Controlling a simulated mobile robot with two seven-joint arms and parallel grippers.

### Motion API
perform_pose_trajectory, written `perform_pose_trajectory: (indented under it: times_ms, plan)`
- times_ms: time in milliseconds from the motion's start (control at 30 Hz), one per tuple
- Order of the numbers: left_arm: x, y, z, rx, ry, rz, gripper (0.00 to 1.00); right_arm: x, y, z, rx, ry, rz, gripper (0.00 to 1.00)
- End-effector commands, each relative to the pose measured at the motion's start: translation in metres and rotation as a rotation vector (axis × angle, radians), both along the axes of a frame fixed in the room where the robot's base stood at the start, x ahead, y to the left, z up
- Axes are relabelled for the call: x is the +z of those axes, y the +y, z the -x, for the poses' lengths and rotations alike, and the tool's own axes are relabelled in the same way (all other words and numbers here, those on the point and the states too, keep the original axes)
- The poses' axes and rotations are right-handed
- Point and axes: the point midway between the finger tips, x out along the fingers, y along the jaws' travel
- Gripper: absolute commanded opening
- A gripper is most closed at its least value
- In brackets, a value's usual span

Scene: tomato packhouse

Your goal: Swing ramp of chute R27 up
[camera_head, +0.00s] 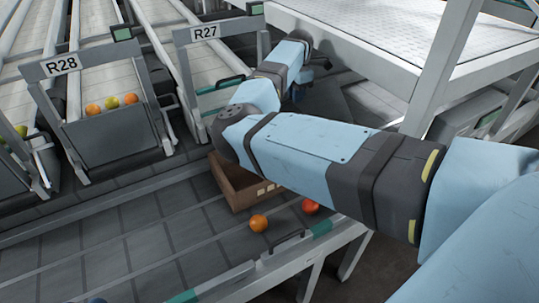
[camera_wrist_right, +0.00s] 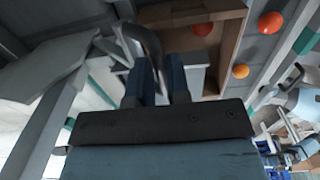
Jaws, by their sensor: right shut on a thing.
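Chute R27 (camera_head: 205,33) stands at the upper middle of the head view, with its number on the crossbar. A panel with a green strip (camera_head: 218,87) shows below the crossbar; my right arm hides much of the lower front. My right gripper (camera_wrist_right: 158,75) shows in the wrist view with its dark blue fingers shut on a dark curved handle (camera_wrist_right: 152,42). A pale grey panel (camera_wrist_right: 45,72) lies left of the handle; I cannot tell whether it is the ramp. In the head view the fingers are mostly hidden by the arm. My left gripper is not in view.
A brown crate (camera_head: 228,180) stands on the dark belt below chute R27, close under my right arm. An orange tomato (camera_head: 259,223) and a red tomato (camera_head: 311,206) lie near it. A white frame rises at right.

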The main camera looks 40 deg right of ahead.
Motion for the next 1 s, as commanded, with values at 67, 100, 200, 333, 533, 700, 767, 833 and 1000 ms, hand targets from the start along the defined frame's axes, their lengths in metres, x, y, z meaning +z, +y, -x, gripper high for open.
perform_pose_trajectory:
  times_ms: [67, 100, 200, 333, 533, 700, 767, 833, 1000]
  plan:
    - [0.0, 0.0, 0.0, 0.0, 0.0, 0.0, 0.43, 0.001, 0.002, -0.005, 0.005, -0.003, -0.002, 0.04]
    - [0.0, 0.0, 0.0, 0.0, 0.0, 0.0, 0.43, 0.002, 0.002, -0.006, 0.005, -0.003, -0.003, 0.04]
    - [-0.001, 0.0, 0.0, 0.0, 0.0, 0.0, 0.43, 0.002, 0.002, -0.006, 0.004, -0.002, -0.003, 0.04]
    - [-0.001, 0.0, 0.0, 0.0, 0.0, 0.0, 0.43, 0.001, 0.002, -0.006, 0.005, -0.001, -0.003, 0.04]
    - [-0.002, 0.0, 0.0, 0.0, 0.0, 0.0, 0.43, 0.005, 0.002, -0.012, 0.006, -0.002, -0.004, 0.04]
    - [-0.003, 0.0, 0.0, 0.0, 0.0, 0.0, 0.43, 0.013, 0.0, -0.023, 0.006, -0.001, -0.004, 0.04]
    - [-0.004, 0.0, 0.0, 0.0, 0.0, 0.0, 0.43, 0.015, 0.0, -0.026, 0.006, -0.001, -0.004, 0.04]
    - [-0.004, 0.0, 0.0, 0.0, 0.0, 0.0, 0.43, 0.017, 0.0, -0.03, 0.006, 0.0, -0.004, 0.04]
    - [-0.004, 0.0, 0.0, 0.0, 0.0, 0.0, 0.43, 0.02, -0.001, -0.033, 0.005, 0.001, -0.004, 0.04]
